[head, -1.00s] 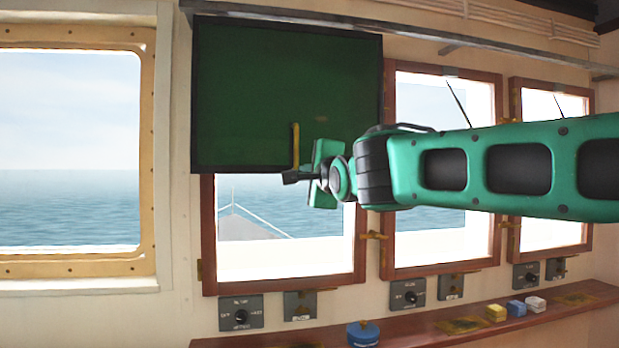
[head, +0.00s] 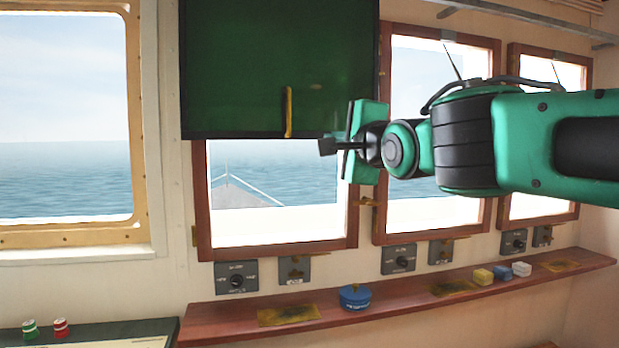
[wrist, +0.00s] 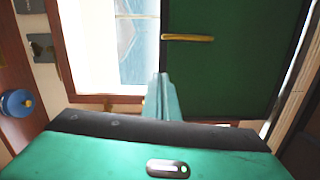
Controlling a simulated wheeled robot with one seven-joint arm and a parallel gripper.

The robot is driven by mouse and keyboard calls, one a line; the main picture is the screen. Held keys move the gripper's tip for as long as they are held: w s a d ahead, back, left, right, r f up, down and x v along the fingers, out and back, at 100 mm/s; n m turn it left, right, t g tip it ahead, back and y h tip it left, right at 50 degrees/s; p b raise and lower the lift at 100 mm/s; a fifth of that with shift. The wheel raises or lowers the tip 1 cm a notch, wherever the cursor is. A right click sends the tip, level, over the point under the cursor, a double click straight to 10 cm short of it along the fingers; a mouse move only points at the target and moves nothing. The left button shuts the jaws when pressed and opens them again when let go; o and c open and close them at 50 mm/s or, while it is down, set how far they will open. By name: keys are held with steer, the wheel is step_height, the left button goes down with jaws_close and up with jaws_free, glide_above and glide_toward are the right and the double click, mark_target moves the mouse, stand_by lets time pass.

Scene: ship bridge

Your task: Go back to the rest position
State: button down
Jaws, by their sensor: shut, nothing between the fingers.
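My gripper (head: 328,146) is shut and empty, pointing left in the head view. It is in front of the window's right side, just below and right of the brass handle (head: 288,111) of a dark green panel (head: 235,70). A gap shows between the fingers and the handle. In the wrist view, my gripper (wrist: 162,90) shows its fingers together, with the handle (wrist: 188,38) apart from them on the green panel (wrist: 230,75). The panel covers the upper part of the middle window.
A wooden shelf (head: 395,300) runs below the windows. It carries a blue round container (head: 355,298) and yellow, blue and white blocks. Dial switches (head: 236,278) are on the wall above it. A console with green and red knobs (head: 60,328) is at lower left.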

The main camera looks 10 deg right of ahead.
steer(key=s+d+f+n+g+h, duration=0.2)
steer(key=s+d+f+g+h, duration=0.15)
steer(key=d+f, duration=0.8)
steer(key=s+d+f+n+g+h, duration=0.25)
steer(key=d+f+g, duration=0.25)
steer(key=d+f, duration=0.65)
steer(key=s+d+f+n+g, duration=0.3)
steer(key=s+d+f+g, duration=0.1)
steer(key=s+f, duration=0.8)
steer(key=s+f+n+g+y, duration=0.1)
steer(key=s+f, duration=0.3)
steer(key=s, duration=0.4)
steer(key=s+f+n+g+y, duration=0.1)
steer(key=s+f+g, duration=0.3)
steer(key=s, duration=0.4)
steer(key=shift+f+n+g+y, duration=0.25)
steer(key=shift+n+g+y, duration=0.1)
steer(key=shift+n, duration=0.3)
steer(key=shift+w, duration=0.15)
steer(key=shift+w+f, duration=0.25)
steer(key=shift+w, duration=0.25)
